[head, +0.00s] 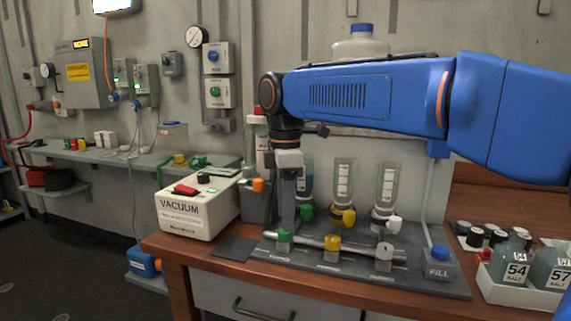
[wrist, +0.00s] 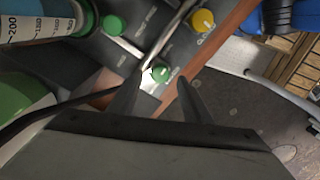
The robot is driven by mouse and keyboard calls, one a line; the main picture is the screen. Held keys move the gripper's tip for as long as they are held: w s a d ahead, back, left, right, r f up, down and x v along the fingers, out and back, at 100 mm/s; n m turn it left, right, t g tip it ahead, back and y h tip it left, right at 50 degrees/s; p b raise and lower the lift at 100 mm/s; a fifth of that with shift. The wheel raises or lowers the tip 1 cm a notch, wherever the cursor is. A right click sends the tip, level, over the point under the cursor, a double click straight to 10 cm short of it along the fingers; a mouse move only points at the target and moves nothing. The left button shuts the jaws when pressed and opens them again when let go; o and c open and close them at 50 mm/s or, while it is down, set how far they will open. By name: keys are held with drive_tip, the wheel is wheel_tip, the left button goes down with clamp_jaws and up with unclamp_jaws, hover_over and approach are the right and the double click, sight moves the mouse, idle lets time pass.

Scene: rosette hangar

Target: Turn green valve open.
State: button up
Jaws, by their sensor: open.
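A green valve knob (head: 284,236) sits at the left end of the pipe on the grey panel, in the front row. In the wrist view this green knob (wrist: 160,73) shows between and just beyond my fingertips. A second green knob (head: 306,212) stands behind it, under a bottle with blue liquid; it also shows in the wrist view (wrist: 112,26). My gripper (head: 286,222) points down over the front green knob, its two fingers (wrist: 162,84) apart and nothing held. I cannot tell whether the fingers touch the knob.
A yellow knob (head: 332,243) and a white knob (head: 384,251) are farther right along the pipe. A vacuum box (head: 198,211) stands left of the panel. Bottles (head: 343,182) stand behind the pipe. A blue-capped FILL block (head: 439,263) and a white bottle tray (head: 515,291) are at right.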

wheel_tip(320, 180, up, 14)
drive_tip(key=shift+w, duration=0.2)
idle(0.4)
